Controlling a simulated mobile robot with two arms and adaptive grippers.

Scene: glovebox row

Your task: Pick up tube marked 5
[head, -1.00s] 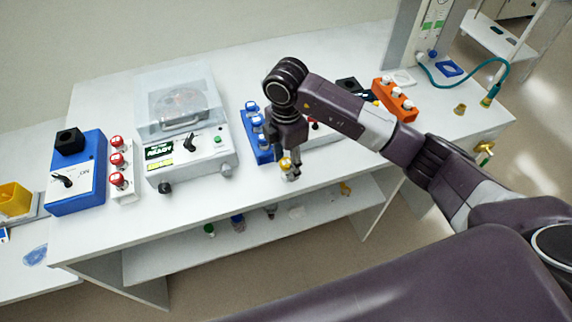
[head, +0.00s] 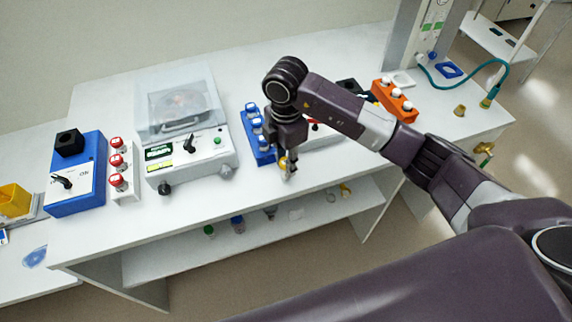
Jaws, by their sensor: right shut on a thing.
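My right gripper (head: 288,172) points down at the front end of the blue rack (head: 264,155), near the bench's front edge. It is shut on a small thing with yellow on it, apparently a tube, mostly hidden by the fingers. The blue rack holds several tubes with blue and white caps (head: 256,123); its right side is hidden behind my gripper and wrist. No number 5 can be read on any tube. My left gripper is not in view.
The centrifuge (head: 215,152) stands left of the blue rack. Further left are a white rack (head: 126,188) with red-capped tubes and a blue box (head: 85,190). An orange rack (head: 402,108) stands at right.

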